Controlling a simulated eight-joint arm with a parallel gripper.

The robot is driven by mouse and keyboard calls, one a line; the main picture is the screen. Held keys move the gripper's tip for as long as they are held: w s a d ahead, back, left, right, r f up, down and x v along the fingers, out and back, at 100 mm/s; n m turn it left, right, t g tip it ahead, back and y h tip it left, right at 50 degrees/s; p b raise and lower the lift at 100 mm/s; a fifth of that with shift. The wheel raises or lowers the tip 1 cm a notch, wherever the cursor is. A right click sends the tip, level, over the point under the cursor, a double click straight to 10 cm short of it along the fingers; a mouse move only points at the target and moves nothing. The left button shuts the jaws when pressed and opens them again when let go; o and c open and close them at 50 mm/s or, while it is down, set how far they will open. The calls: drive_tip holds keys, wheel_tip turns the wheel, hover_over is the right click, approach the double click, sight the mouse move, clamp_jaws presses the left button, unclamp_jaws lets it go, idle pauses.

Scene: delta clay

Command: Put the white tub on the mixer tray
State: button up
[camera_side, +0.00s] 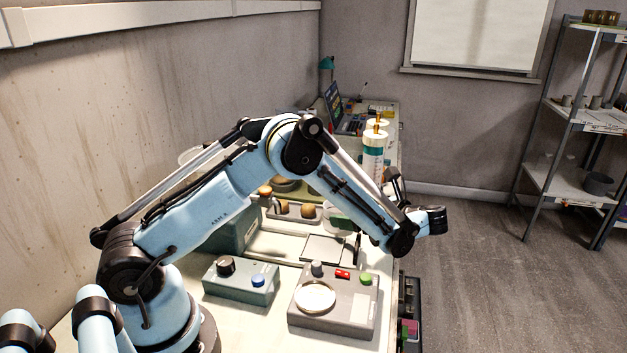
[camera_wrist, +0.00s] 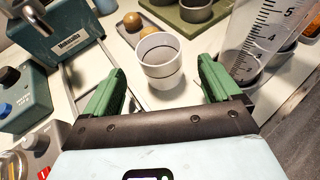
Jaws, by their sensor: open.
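The white tub (camera_wrist: 161,72) is an upright, open, empty-looking cup standing on the bench. My gripper (camera_wrist: 160,84) is open, its green fingers apart on the near left and near right of the tub. The tub is beyond the fingertips, roughly in line with the gap, and not held. In the side view my arm hides much of the gripper; a green finger (camera_side: 342,222) shows behind the forearm. A teal machine (camera_wrist: 60,32) with a metal frame stands left of the tub.
A clear graduated cylinder (camera_wrist: 262,40) stands close to the right finger. Brown balls (camera_wrist: 133,20) sit behind the tub, and a green block with grey cups (camera_wrist: 190,12) is farther back. A grey box with a round white plate (camera_side: 316,297) and a teal control box (camera_side: 240,282) stand in front.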

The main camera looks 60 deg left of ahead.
drive_tip(key=x, duration=0.4)
drive_tip(key=shift+a, duration=0.1)
drive_tip(key=c, duration=1.2)
wheel_tip(320, 180, up, 9)
drive_tip(key=m+t, duration=0.4)
drive_tip(key=t, duration=0.1)
hover_over(326, 254)
drive_tip(key=shift+f, duration=3.6)
